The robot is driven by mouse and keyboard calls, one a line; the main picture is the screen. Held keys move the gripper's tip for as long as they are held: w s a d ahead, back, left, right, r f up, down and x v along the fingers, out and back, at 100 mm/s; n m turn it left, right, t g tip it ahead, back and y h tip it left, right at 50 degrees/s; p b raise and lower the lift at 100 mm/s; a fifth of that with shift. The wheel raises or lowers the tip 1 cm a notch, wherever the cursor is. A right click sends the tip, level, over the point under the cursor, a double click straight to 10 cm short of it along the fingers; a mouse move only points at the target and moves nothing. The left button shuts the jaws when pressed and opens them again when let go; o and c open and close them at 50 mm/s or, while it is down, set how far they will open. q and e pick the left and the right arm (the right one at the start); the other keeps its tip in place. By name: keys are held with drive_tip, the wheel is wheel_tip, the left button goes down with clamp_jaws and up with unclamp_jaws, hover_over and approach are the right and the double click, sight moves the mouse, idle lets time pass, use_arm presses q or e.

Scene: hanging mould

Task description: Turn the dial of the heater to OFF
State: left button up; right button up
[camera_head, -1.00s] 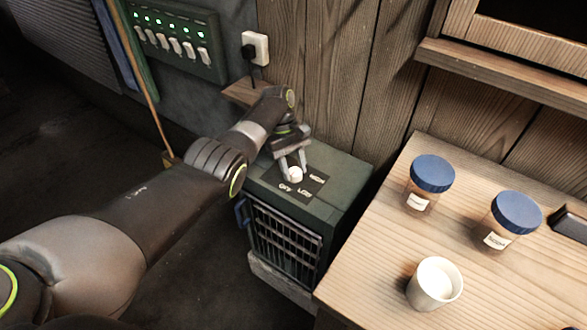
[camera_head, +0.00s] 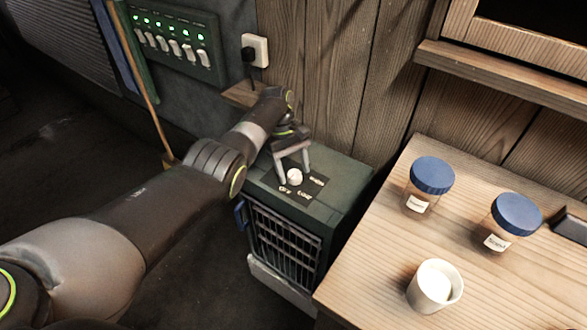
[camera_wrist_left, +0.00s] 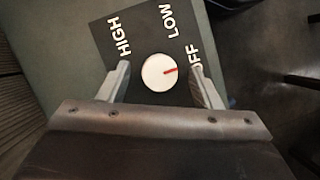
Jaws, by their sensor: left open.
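The heater (camera_head: 345,195) is a dark green box with a front grille, standing against the plank wall. Its white round dial (camera_head: 294,177) sits on a black plate on top, marked HIGH, LOW and OFF. In the left wrist view the dial (camera_wrist_left: 156,78) has a red mark pointing right, toward the OFF label (camera_wrist_left: 196,60), which a finger partly covers. My left gripper (camera_head: 294,174) is open over the heater top. In the wrist view its fingers (camera_wrist_left: 160,70) stand on either side of the dial, with gaps between. My right gripper is not in view.
A wooden table (camera_head: 375,265) at right holds two blue-lidded jars (camera_head: 432,175) (camera_head: 516,214) and a white cup (camera_head: 434,286). A switch panel (camera_head: 175,45) with green lights and a socket with a plug (camera_head: 255,50) are on the wall behind my left arm.

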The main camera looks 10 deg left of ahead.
use_arm(q)
drive_tip(key=b+v, duration=0.1)
drive_tip(key=v, duration=1)
drive_tip(key=shift+r, duration=0.4)
